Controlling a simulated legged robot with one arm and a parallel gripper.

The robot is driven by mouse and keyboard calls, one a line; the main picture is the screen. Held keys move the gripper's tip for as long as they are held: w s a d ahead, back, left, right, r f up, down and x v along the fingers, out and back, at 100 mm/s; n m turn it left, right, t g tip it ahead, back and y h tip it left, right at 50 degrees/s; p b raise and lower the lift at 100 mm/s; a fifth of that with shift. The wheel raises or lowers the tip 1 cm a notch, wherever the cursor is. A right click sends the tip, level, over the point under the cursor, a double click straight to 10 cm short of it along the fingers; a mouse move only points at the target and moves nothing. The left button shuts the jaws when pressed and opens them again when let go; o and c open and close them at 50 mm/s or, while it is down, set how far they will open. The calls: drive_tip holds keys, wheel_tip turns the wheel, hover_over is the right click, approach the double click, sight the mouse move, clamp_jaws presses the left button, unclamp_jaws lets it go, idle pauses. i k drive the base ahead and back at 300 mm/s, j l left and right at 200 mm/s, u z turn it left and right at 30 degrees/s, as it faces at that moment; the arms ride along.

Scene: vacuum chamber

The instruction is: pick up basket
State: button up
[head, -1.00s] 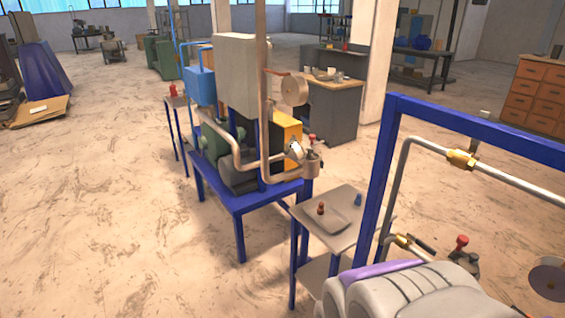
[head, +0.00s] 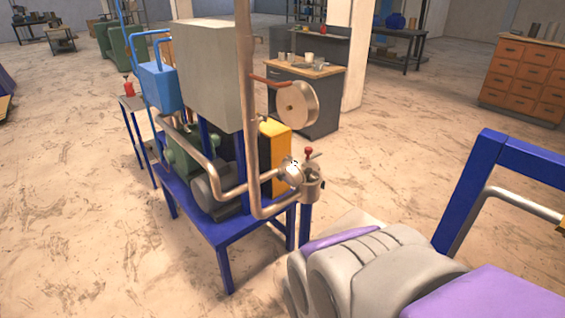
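I see no basket that I can make out in the head view. My grey and purple body or arm part (head: 385,275) fills the lower right and hides the floor behind it. No fingertips of my gripper show.
A blue frame (head: 475,190) rises at right. A workbench (head: 318,110) and an orange drawer cabinet (head: 535,85) are farther back. Open floor (head: 70,200) lies at left.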

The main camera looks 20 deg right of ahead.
sight(311, 177)
drive_tip(key=i+j+z, duration=0.1)
drive_tip(key=i+z, duration=0.25)
drive_tip(key=i, duration=0.2)
drive_tip(key=i+j+z, duration=0.35)
drive_tip(key=i, duration=0.15)
drive_tip(key=i+l, duration=0.05)
drive_tip(key=l, duration=0.05)
